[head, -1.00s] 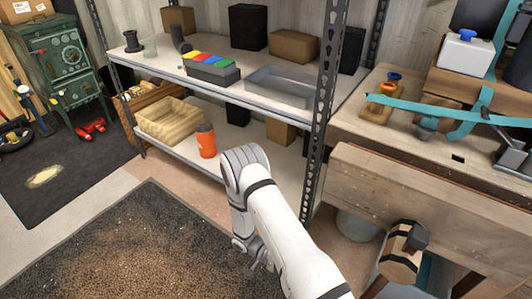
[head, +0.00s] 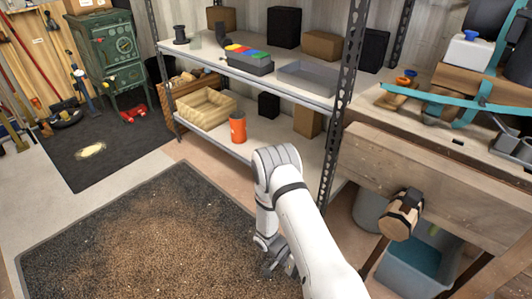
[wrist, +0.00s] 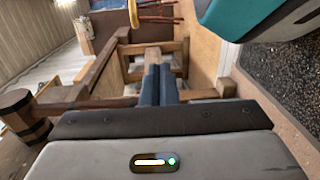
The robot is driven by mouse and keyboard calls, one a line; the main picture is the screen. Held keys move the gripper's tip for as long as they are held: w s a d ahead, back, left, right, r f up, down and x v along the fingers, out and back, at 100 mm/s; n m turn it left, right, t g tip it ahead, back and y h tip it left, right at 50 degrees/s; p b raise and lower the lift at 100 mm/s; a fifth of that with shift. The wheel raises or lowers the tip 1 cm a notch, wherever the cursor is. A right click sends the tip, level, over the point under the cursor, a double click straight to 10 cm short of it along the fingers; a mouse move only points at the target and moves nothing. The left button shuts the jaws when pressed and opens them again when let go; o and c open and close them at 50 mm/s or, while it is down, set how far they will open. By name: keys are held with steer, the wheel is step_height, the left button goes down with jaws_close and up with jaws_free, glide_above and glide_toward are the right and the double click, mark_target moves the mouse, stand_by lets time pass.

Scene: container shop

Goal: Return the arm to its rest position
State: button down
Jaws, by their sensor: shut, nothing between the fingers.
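My arm reaches up from the bottom of the head view, white with grey joints, and bends back down at its elbow. My gripper (head: 284,265) hangs low beside the arm, over the right edge of the dark mat; it is small and partly hidden there. In the wrist view, the two dark fingers of my gripper (wrist: 158,72) lie side by side, closed together with nothing between them. Wooden bench framing shows beyond the fingertips.
A metal shelf (head: 298,93) stands ahead, holding an orange container (head: 238,127), a wicker basket (head: 206,107) and a grey tray (head: 308,76). A wooden workbench (head: 430,180) is at right, with a blue-grey bin (head: 408,265) below.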

step_height(320, 180, up, 36)
steer(key=w+n+t+y+p, duration=0.25)
steer(key=t+y+p, duration=0.4)
steer(key=p, duration=0.85)
steer(key=s+r+n+t+y+p, duration=0.2)
steer(key=r+p, duration=0.5)
steer(key=r, duration=0.7)
steer(key=s+r+n+t+y+p, duration=0.3)
steer(key=r+p, duration=0.4)
steer(key=r, duration=0.7)
steer(key=s+t+y, duration=0.1)
steer(key=s+t, duration=0.1)
steer(key=shift+s+r+n+t, duration=0.2)
steer(key=shift+r+n+t, duration=0.15)
steer(key=shift+r, duration=0.05)
